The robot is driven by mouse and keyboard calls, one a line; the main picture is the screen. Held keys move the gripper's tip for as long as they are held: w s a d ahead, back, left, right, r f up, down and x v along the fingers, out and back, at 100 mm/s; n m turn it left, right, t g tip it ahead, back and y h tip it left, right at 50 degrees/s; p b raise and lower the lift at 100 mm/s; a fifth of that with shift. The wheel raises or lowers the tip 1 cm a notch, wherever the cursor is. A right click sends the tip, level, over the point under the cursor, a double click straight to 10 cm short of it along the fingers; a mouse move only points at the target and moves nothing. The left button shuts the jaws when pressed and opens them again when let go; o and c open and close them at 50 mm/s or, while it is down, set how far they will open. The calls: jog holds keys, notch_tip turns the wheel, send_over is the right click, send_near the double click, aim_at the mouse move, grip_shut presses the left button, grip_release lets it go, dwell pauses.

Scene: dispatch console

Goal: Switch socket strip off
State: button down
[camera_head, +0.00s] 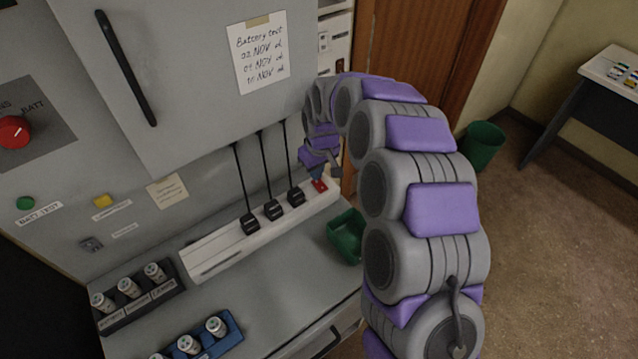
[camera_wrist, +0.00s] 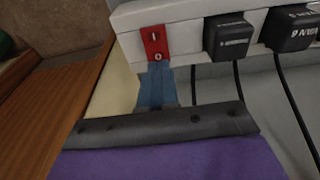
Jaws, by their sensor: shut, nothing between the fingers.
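The white socket strip (camera_head: 219,251) lies along the back of the console ledge, with several black plugs in it. Its red rocker switch (camera_head: 320,186) is at the right end. In the wrist view the switch (camera_wrist: 155,43) shows the marks I and O. My gripper (camera_head: 317,174) is shut and empty at the switch. In the wrist view its blue fingertips (camera_wrist: 157,80) end right at the O side of the switch. I cannot tell whether they touch it, or which way the rocker is set.
A green bin (camera_head: 347,236) sits right of the strip, near my arm. A black battery holder (camera_head: 140,300) and a blue one (camera_head: 222,338) stand at the front left. Black cords (camera_head: 266,168) run up from the plugs (camera_head: 272,210) to the grey cabinet (camera_head: 190,75).

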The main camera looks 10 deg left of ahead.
jog(key=shift+d+f, duration=0.1)
jog(key=shift+f, duration=0.7)
dwell(0.6)
jog(key=shift+r, duration=0.1)
jog(key=shift+r+p, duration=1.4)
jog(key=shift+r, duration=2.1)
jog(key=shift+f, duration=0.1)
